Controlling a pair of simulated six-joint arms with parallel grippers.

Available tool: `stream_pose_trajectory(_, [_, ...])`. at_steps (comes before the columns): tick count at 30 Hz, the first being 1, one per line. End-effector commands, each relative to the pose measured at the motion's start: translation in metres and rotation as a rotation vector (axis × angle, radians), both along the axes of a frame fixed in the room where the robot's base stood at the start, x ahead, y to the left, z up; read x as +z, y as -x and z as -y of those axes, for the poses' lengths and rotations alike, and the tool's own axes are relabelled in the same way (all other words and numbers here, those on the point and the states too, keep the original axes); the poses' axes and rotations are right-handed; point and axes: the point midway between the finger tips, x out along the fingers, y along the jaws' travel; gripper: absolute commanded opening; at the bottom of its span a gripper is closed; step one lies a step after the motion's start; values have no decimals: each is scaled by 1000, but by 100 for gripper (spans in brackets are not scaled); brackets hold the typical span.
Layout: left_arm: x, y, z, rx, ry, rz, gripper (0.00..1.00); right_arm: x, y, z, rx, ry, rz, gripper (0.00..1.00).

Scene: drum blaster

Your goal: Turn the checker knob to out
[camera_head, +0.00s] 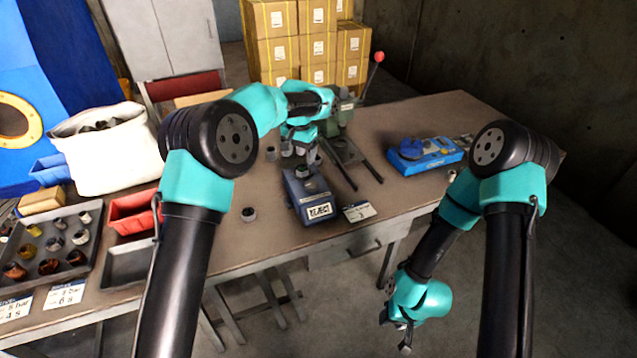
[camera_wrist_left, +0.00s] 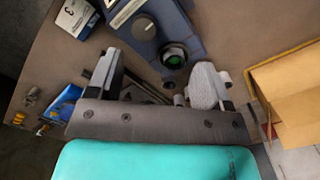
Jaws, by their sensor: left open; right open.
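The checker (camera_head: 312,198) is a blue-grey box on the table, with a white label on its front that seems to read REJECT. In the left wrist view the checker (camera_wrist_left: 185,22) shows a dark round knob (camera_wrist_left: 145,28) and a metal-rimmed socket (camera_wrist_left: 174,54) with a green centre. The knob's setting is too small to read. My left gripper (camera_head: 303,155) is open over the back end of the checker. In its wrist view its two grey fingers (camera_wrist_left: 158,62) stand apart, with the socket between them and the knob beyond, untouched. My right gripper (camera_head: 404,335) hangs low in front of the table, open and empty.
A green press (camera_head: 343,110) with a red-knobbed lever stands behind the checker. A blue device (camera_head: 432,158) lies to the right, and a numbered card (camera_head: 359,212) beside the checker. A small cylinder (camera_head: 248,214) stands to the left. Trays and a white sack (camera_head: 105,150) fill the left.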

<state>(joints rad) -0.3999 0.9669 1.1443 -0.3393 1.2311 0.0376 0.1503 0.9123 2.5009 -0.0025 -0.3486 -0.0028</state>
Motion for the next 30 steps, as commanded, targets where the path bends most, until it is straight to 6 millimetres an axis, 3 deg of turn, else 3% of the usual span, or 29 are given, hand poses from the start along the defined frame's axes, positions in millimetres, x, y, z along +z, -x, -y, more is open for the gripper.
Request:
stream_pose_trajectory(3, [26,-11,18,64,8,26,73,0,0,0,0,0,0,43])
stream_pose_trajectory(6, [38,-14,24,94,12,35,73,0,0,0,0,0,0,43])
stream_pose_trajectory(15, [40,-15,25,102,13,37,73,0,0,0,0,0,0,43])
stream_pose_trajectory(23, [30,-15,25,101,11,36,73,0,0,0,0,0,0,43])
stream_pose_trajectory(30, [-3,-14,25,99,10,33,73,0,0,0,0,0,0,43])
